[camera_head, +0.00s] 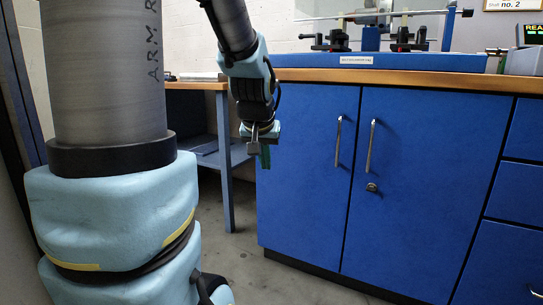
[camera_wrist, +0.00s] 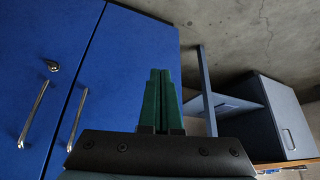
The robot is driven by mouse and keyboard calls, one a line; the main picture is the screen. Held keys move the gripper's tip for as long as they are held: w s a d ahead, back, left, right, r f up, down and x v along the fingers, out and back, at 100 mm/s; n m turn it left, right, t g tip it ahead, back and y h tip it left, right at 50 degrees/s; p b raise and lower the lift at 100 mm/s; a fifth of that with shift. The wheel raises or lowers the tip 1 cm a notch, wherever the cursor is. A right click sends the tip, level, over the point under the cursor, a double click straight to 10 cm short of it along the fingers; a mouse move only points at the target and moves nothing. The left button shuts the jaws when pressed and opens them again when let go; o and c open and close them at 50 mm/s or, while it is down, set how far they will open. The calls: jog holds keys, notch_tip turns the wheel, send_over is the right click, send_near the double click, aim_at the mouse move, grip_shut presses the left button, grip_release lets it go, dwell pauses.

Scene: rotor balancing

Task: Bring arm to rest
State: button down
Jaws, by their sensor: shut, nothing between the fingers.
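My gripper (camera_head: 264,158) hangs from my arm in front of the blue cabinet, pointing down, below the level of the worktop. In the wrist view its two green fingers (camera_wrist: 160,100) are together, with nothing between them. The arm comes down from the top of the head view. The gripper is apart from the cabinet door as far as I can tell.
The blue cabinet (camera_head: 300,190) has two doors with metal handles. On its wooden worktop (camera_head: 430,80) stands a balancing rig with a blue base (camera_head: 440,62). A lower desk (camera_head: 225,165) stands behind to the left. Grey floor (camera_head: 240,260) is clear below.

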jog(key=s+a+f+n+g+p, duration=0.1)
jog(key=s+a+f+g, duration=0.1)
jog(key=s+a+f, duration=0.3)
jog(key=s+f+g+p, duration=0.2)
jog(key=s+f, duration=0.1)
jog(key=s, duration=0.4)
jog(key=w+d+p+v, duration=0.1)
jog(key=w+p+v, duration=0.2)
jog(key=p+v, duration=1.5)
jog(key=w+d+r+p+v, duration=0.1)
jog(key=w+p+v, duration=0.3)
jog(key=p+v, duration=1.4)
jog(key=shift+s+d+r+g+y+p, duration=0.3)
jog(key=shift+s+d+r+y+p, duration=0.1)
jog(key=shift+s+d+r+p, duration=0.25)
